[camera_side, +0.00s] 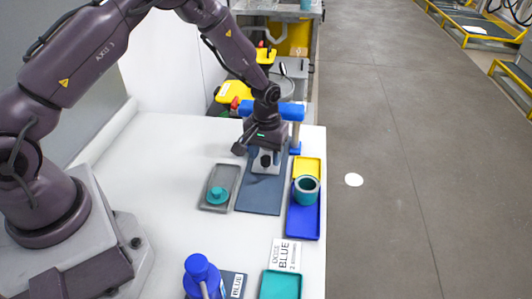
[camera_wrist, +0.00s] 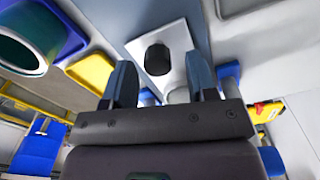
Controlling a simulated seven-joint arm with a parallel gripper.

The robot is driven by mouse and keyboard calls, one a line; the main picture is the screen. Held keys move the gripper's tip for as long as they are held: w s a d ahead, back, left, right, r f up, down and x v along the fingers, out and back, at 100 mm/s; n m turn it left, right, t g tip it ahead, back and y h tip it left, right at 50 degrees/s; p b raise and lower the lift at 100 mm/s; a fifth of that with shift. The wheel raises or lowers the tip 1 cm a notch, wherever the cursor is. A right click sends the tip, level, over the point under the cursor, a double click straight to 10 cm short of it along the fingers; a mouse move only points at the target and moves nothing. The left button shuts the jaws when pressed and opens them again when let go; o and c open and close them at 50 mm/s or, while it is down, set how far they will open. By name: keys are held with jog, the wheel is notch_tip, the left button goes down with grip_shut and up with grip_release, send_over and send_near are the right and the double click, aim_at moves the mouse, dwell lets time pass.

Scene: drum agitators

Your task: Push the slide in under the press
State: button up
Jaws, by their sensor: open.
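The slide, a pale block with a black knob, stands on a dark blue base plate (camera_side: 258,198) in the side view. The slide (camera_side: 266,168) also shows in the wrist view (camera_wrist: 180,45), its black knob (camera_wrist: 158,59) lying between the lines of my two fingers. My gripper (camera_side: 264,147) is open and close to the slide, on its far side towards the press; I cannot tell whether it touches. It also shows in the wrist view (camera_wrist: 163,78).
A grey tray (camera_side: 207,206) with a teal knobbed part lies left of the plate. A blue and yellow tray (camera_side: 303,223) with a teal ring (camera_side: 306,190) lies right. A blue-knobbed device (camera_side: 200,270), a label card (camera_side: 286,253) and a teal tray (camera_side: 282,285) are in front.

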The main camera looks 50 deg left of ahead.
notch_tip(320, 180, up, 13)
dwell(0.3)
jog(key=shift+f, duration=0.1)
jog(key=s+d+r+m+t, duration=0.1)
jog(key=s+r+m+t, duration=0.1)
jog(key=s+r, duration=0.7)
jog(key=s+d+r+m+t, duration=0.1)
jog(key=s+r+m+t, duration=0.2)
jog(key=s+r, duration=0.6)
jog(key=s+m, duration=0.1)
jog(key=s, duration=0.5)
jog(key=shift+s+d+r+t, duration=0.25)
jog(key=shift+s+r+t, duration=0.05)
jog(key=shift+r, duration=0.1)
dwell(0.3)
